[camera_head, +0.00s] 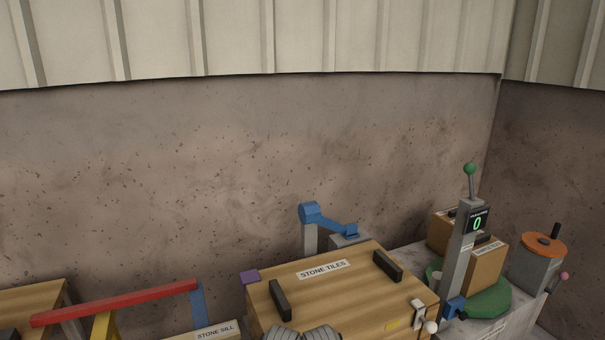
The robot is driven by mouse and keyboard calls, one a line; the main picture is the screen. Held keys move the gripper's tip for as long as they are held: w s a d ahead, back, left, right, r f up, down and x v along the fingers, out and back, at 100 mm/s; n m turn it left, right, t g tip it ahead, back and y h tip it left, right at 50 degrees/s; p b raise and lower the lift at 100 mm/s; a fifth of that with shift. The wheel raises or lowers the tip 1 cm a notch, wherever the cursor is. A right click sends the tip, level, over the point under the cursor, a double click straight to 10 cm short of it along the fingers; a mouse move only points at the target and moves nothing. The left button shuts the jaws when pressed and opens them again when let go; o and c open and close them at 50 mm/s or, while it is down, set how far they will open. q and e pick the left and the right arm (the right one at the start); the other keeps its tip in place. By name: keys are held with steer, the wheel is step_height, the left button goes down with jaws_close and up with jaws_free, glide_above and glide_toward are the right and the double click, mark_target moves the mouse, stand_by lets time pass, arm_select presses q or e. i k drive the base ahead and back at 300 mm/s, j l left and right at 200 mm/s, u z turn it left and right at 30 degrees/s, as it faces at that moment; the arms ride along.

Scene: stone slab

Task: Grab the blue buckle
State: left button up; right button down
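Several blue parts show, and I cannot tell for sure which is the buckle. A small blue block-like piece (455,307) sits at the lower part of the grey post, right of the wooden crate. A blue lever arm (325,219) on a grey stand is behind the crate, its tip over a grey block. A blue upright (198,305) stands under the right end of a red bar. No gripper of mine can be made out, and nothing is seen holding these parts.
The wooden crate labelled STONE TILES (322,287) has black handles. The grey post (459,255) has a green knob and a display reading 0. A cardboard box (485,262) stands on a green disc (490,303). Grey ribbed shapes (303,333) at the bottom edge are unclear.

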mark_target(350, 233)
steer(key=i+l, duration=0.15)
steer(key=l, duration=0.35)
steer(key=i+l, duration=0.15)
steer(key=l, duration=0.35)
steer(key=i+l+u, duration=0.1)
steer(key=l, duration=0.35)
steer(key=i+l, duration=0.15)
steer(key=l, duration=0.35)
steer(key=i+l+u, duration=0.1)
steer(key=l, duration=0.4)
steer(key=i+l, duration=0.1)
steer(key=l, duration=0.4)
steer(key=i+l, duration=0.1)
steer(key=l, duration=0.4)
steer(key=u, duration=0.05)
